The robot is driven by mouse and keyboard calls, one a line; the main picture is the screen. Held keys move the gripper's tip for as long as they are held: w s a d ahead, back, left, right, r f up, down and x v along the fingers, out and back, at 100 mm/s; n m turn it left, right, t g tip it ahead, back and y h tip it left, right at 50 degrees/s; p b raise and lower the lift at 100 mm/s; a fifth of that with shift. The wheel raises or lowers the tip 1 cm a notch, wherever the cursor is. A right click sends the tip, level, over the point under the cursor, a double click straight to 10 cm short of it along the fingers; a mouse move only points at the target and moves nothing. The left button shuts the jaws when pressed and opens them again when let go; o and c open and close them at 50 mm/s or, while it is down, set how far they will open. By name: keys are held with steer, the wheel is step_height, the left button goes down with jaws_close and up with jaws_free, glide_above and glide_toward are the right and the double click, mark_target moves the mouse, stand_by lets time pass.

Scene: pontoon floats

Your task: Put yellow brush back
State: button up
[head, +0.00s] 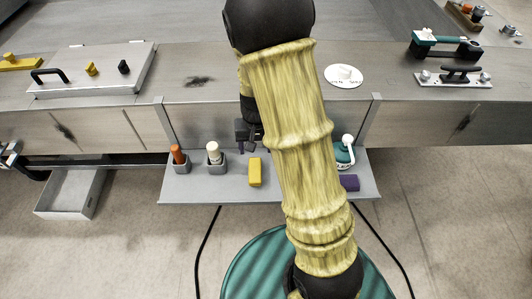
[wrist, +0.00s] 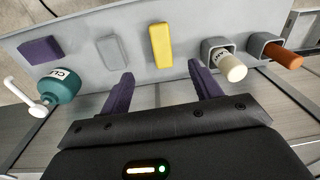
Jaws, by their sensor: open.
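A yellow block (head: 255,172), which may be the yellow brush, lies on the grey shelf (head: 210,192) hung along the bench's front edge. In the wrist view the yellow block (wrist: 161,45) lies flat beyond the fingertips, roughly in line with the gap between them. I see no bristles on it. My gripper (head: 247,142) hangs above the shelf, behind the yellow block in the head view. In the wrist view my gripper (wrist: 163,84) is open, its purple fingers apart with nothing between them.
On the shelf stand a white-topped tool (wrist: 232,66) and an orange-topped tool (wrist: 285,55) in grey cups. A grey lidded hatch (head: 100,70) is on the bench's left.

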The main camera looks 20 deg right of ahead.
steer(key=s+r+n+t, duration=0.2)
steer(key=s+r, duration=0.7)
steer(key=s, duration=0.2)
steer(key=shift+r+n, duration=0.25)
steer(key=shift+n, duration=0.15)
